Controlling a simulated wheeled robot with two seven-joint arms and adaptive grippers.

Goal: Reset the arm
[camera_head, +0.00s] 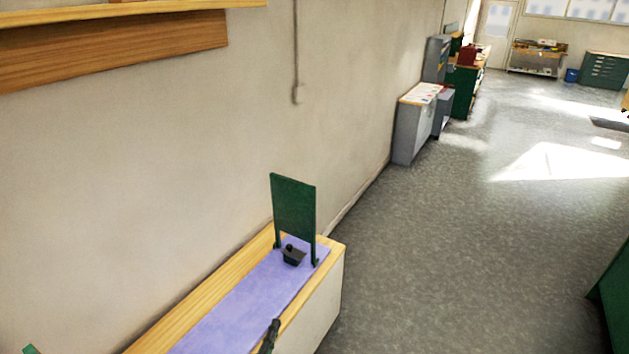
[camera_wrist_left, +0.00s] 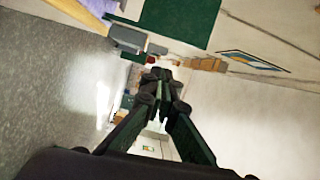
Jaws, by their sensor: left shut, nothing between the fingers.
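My left gripper (camera_head: 270,335) shows as a dark tip at the bottom of the head view, over the front edge of the table near the purple mat. In the left wrist view its two fingers (camera_wrist_left: 160,78) meet, shut with nothing between them. Most of the left arm is out of the head view. My right gripper is not in view.
A long wooden table (camera_head: 335,244) against the wall bears a purple mat (camera_head: 235,310). A small dark object (camera_head: 293,257) and an upright green panel (camera_head: 294,205) stand at its far end. A wooden shelf (camera_head: 110,50) hangs above. Open grey floor (camera_head: 450,260) lies right.

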